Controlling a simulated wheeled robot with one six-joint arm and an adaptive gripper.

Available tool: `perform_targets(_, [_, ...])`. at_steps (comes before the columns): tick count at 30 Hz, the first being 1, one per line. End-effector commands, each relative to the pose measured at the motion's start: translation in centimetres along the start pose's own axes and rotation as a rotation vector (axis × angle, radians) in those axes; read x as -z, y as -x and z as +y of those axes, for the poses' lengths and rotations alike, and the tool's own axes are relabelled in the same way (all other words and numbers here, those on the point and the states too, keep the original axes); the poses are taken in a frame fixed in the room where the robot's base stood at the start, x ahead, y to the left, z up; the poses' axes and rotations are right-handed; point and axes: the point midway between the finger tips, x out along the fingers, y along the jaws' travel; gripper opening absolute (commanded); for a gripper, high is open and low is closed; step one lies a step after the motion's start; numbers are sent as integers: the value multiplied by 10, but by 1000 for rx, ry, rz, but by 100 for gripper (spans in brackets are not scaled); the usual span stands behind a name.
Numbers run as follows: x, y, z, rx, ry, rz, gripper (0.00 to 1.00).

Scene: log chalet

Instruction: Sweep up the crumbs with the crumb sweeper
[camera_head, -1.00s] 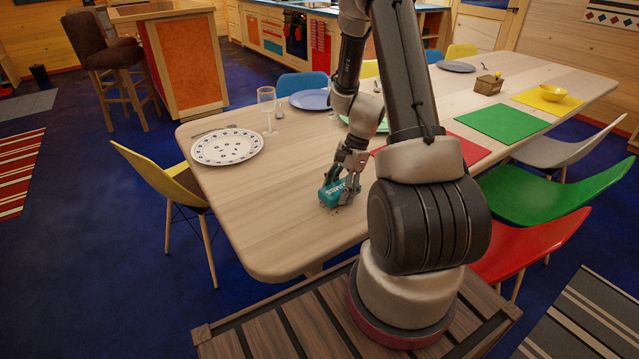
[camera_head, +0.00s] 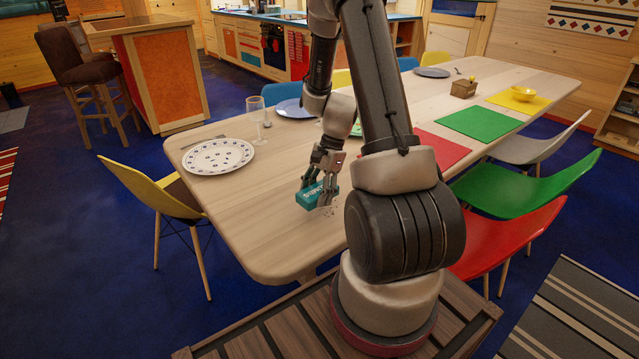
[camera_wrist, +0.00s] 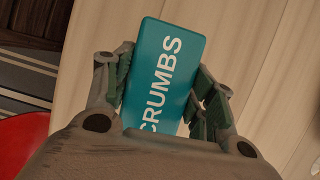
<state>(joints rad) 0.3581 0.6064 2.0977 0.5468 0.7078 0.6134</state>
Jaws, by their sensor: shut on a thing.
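The crumb sweeper (camera_head: 312,196) is a teal block with white "CRUMBS" lettering. It is at the near side of the wooden table (camera_head: 262,235), slightly tilted in the head view. My gripper (camera_head: 319,188) is shut on it from above, a finger on each side. In the wrist view the sweeper (camera_wrist: 165,70) lies between the fingers, its lower end hidden by my gripper. Small dark crumbs (camera_head: 328,212) lie on the table just right of and below the sweeper in the head view. I cannot tell whether the sweeper touches the tabletop.
A patterned plate (camera_head: 218,157) and a glass (camera_head: 256,115) stand left of my arm. A blue plate (camera_head: 291,108) is behind it. Red (camera_head: 440,149) and green (camera_head: 480,122) placemats lie to the right. The table's near left end is bare. Chairs line the sides.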

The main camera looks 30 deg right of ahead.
Motion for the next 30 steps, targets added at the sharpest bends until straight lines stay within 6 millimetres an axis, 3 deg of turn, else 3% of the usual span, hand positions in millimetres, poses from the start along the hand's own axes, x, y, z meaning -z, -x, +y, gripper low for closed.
perform_targets(15, [-14,42,5,-1,6,1,33])
perform_targets(30, [-15,44,5,-2,6,1,33])
